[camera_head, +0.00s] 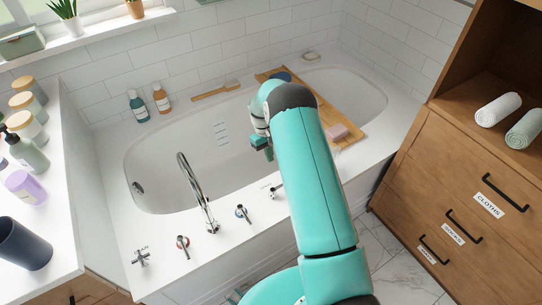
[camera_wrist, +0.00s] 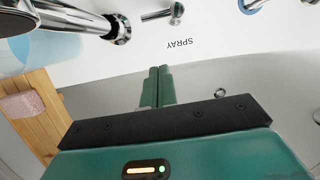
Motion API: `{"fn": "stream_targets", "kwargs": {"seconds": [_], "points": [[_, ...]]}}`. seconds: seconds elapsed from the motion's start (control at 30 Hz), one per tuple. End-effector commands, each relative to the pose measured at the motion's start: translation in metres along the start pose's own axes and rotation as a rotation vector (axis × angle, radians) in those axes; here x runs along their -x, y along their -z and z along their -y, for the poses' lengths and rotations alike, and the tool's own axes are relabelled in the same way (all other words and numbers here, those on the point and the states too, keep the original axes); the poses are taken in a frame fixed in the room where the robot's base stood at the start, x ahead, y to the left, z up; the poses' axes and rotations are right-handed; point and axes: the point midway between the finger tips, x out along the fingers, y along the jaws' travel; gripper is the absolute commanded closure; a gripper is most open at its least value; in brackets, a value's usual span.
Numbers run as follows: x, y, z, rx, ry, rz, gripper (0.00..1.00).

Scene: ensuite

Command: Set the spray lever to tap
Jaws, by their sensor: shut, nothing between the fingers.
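The spray lever (camera_head: 276,193) is a small chrome fitting on the tub's front rim, right of the blue-marked handle. It also shows in the wrist view as a chrome knob (camera_wrist: 177,12) with a thin bar pointing left. An upside-down label reading SPRAY (camera_wrist: 181,42) lies beside it; no TAP label is readable. My gripper (camera_wrist: 158,82) has its fingers together and empty, over the tub on the basin side of the label, apart from the lever. In the head view my gripper (camera_head: 262,146) is partly hidden behind my arm.
A curved chrome spout (camera_head: 187,178), red-marked handle (camera_head: 183,242) and blue-marked handle (camera_head: 241,211) stand on the rim left of the lever. In the wrist view a thick chrome fitting (camera_wrist: 113,28) stands close left. A wooden tray (camera_head: 350,124) with pink soap (camera_head: 336,131) spans the tub.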

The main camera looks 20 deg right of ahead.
Motion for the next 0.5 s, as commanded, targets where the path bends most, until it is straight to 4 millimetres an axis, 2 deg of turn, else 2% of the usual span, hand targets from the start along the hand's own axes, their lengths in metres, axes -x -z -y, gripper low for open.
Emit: {"fn": "stream_targets", "kwargs": {"seconds": [0.03,0.33,0.5], "points": [[-0.012,0.0,0.0,0.0,0.001,0.004,1.0],[-0.071,0.001,-0.002,0.001,0.001,0.004,1.0],[-0.08,-0.019,-0.002,0.0,-0.001,0.001,1.0]]}}
